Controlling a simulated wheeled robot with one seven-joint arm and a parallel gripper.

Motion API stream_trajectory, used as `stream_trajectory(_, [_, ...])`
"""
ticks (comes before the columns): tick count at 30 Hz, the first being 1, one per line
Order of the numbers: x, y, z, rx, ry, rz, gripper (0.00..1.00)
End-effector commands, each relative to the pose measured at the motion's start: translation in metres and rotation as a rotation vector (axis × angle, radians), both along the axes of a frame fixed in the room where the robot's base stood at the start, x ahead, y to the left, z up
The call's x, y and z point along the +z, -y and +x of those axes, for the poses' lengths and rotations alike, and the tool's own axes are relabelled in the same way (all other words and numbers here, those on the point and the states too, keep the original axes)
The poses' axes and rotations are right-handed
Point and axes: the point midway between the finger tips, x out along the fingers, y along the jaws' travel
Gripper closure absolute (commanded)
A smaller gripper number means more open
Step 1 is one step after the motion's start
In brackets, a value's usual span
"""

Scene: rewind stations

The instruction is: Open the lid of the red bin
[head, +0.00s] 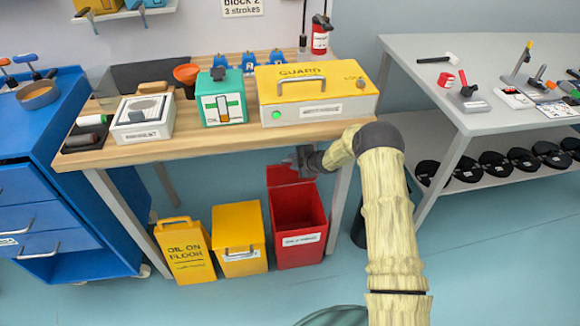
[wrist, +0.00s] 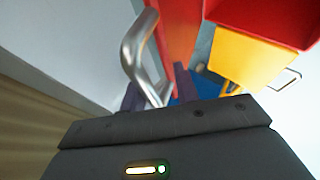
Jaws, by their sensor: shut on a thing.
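The red bin (head: 299,225) stands on the floor under the wooden bench, with its dark red inside visible from above. Its red lid (head: 284,175) is raised at the bin's back edge, well up from the opening. My gripper (head: 305,160) is beside the lid's upper right, partly hidden by my arm. In the wrist view, my gripper (wrist: 157,90) is shut on the lid's silver bar handle (wrist: 138,45), which runs down between the fingers. The red lid (wrist: 178,28) is right behind the handle, and the red bin (wrist: 265,18) shows at the top right.
A yellow bin (head: 239,240) and a yellow oil sign (head: 185,250) stand left of the red bin. The wooden bench top (head: 215,147) is above, with a bench leg (head: 340,205) close on the right. Floor in front is clear.

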Motion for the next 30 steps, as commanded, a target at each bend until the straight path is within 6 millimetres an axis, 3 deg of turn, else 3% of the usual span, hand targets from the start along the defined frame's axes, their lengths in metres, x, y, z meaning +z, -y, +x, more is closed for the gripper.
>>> stream_trajectory(16, [0.0038,0.0033,0.0096,-0.005,0.007,0.007,1.0])
stream_trajectory(17, [0.0037,0.0032,0.0095,-0.005,0.007,0.007,0.66])
stream_trajectory(30, [0.0007,-0.0004,0.0034,0.0,0.003,0.005,0.66])
